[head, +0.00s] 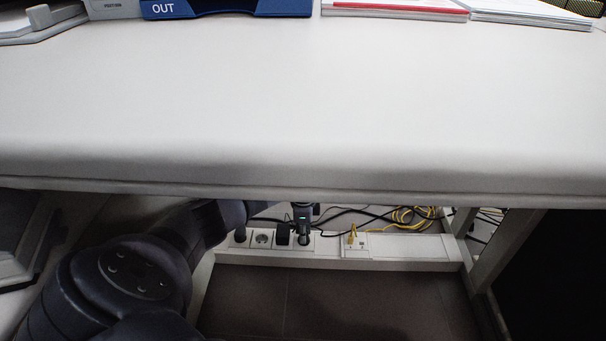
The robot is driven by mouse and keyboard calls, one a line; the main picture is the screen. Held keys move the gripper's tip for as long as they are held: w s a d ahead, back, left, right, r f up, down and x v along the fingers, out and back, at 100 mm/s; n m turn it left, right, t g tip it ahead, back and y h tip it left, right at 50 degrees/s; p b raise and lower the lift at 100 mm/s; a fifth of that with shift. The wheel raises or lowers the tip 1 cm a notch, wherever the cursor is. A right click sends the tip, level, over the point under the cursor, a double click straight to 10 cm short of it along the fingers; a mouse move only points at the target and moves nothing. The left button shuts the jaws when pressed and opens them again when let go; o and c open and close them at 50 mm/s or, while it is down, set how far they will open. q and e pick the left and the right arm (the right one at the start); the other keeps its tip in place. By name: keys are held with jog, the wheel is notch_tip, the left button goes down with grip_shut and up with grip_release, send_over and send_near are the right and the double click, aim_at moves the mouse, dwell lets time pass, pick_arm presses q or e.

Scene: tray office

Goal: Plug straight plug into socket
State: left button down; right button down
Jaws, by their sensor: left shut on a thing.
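A white socket strip (330,263) runs under the desk. It has one bare round socket (262,239). My left arm reaches under the desk edge from the left, and my left gripper (304,225) is over the strip, right of that socket. It is shut on a dark straight plug (304,239), which is at the strip's surface. The gripper and plug hide the spot beneath, so I cannot tell how deep the plug sits. My right gripper is out of view.
A black plug (283,235) stands close left of the gripper, and another dark plug (240,235) is farther left. A yellow cable (405,216) and black cords lie behind the strip. The white desk (300,100) overhangs; its middle is clear. A blue OUT tray (228,8) stands at the back.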

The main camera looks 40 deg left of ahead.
pick_arm(q)
jog(key=shift+p, duration=0.4)
dwell(0.6)
jog(key=shift+f, duration=0.65)
dwell(2.1)
jog(key=c, duration=1.3)
grip_release()
jog(key=shift+c, duration=0.2)
jog(key=shift+r, duration=0.1)
notch_tip(320, 180, up, 12)
jog(key=shift+f, duration=0.1)
